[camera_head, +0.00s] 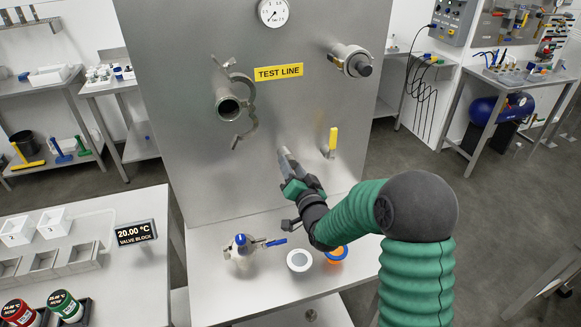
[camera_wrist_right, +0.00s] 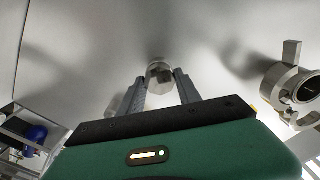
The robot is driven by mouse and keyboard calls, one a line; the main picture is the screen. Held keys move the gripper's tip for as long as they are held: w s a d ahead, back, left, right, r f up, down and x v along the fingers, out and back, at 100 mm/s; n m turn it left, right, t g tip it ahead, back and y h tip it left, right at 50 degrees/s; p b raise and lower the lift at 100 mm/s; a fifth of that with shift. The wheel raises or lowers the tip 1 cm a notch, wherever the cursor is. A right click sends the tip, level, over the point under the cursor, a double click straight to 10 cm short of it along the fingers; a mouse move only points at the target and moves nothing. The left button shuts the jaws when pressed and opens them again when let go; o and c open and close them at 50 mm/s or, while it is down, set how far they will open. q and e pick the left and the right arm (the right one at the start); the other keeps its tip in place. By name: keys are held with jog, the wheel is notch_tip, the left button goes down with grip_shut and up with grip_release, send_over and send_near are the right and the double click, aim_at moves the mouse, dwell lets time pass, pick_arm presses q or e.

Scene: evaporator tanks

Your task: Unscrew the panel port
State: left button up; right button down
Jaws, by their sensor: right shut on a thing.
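The upright steel panel (camera_head: 200,50) carries the yellow TEST LINE label (camera_head: 278,72). My right gripper (camera_head: 284,158) reaches to the lower middle of the panel, below the label. In the wrist view my right gripper (camera_wrist_right: 162,88) has its two grey fingers on either side of a small hexagonal metal fitting (camera_wrist_right: 159,72) at the panel port, and it is shut on this fitting. In the head view the fingers and hand hide the fitting. Whether its thread is loose cannot be seen. My left gripper is not in view.
An open pipe port (camera_head: 229,107) with an unlatched clamp is left on the panel. A capped port (camera_head: 352,60) and a yellow-handled valve (camera_head: 332,142) are to the right.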

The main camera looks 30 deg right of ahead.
jog(key=shift+a+f+n, duration=0.3)
jog(key=shift+a+n, duration=0.1)
jog(key=n+b, duration=0.2)
jog(key=n, duration=0.3)
jog(key=shift+a+b, duration=0.1)
jog(key=shift+b, duration=0.25)
jog(key=c, duration=1.1)
grip_release()
jog(key=shift+w, duration=0.1)
jog(key=shift+r, duration=0.25)
jog(key=shift+d, duration=0.25)
